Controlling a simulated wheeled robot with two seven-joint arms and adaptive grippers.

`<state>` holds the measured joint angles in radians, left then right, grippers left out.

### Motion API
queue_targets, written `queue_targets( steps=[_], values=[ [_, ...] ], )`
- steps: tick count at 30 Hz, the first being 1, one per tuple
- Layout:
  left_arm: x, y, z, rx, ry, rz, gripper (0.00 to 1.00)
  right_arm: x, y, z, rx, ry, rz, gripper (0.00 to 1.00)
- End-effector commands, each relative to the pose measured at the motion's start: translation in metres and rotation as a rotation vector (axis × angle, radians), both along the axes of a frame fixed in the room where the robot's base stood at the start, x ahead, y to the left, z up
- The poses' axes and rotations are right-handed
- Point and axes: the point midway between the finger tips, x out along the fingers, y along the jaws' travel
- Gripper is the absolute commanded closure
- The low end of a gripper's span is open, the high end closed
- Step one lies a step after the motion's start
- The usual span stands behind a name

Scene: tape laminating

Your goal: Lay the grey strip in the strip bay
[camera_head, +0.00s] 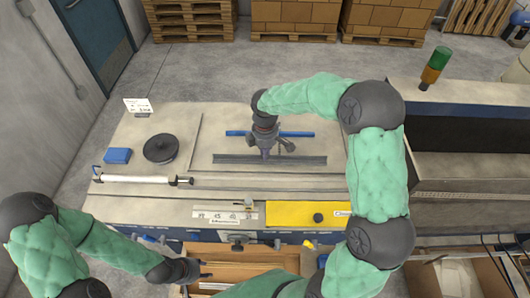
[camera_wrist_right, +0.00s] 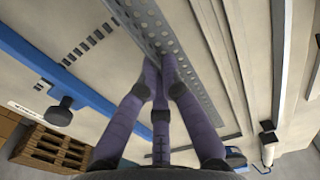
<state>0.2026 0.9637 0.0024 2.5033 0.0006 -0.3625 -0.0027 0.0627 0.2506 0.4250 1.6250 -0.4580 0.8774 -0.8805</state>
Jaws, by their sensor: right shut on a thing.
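The grey strip (camera_head: 305,161) is long, thin and dark, and lies crosswise over the worktable just in front of a blue bar (camera_head: 238,133). In the right wrist view the strip (camera_wrist_right: 152,22) has a row of holes along it. My right gripper (camera_head: 267,153) is shut on the strip near its middle; its purple fingers (camera_wrist_right: 160,85) pinch the strip in the right wrist view. The strip is at or close above the table surface; I cannot tell if it touches. I cannot clearly pick out the strip bay's edges. My left gripper (camera_head: 200,272) is by the front wooden box, its fingers unclear.
On the table (camera_head: 120,210) are a black disc (camera_head: 161,148), a blue block (camera_head: 117,156), a white roller (camera_head: 135,179) and a yellow plate (camera_head: 290,214) with a black knob. A wooden box (camera_head: 245,255) stands in front. My right arm covers the table's right part.

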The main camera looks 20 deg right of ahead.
Motion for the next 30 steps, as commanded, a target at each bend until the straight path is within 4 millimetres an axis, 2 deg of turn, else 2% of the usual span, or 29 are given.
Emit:
queue_targets(
  steps=[30],
  values=[
    [0.0,0.0,-0.0035,0.0,0.0,0.0,0.6,0.0001,-0.0001,-0.007,0.0,0.0,0.0,1.0]
  ],
)
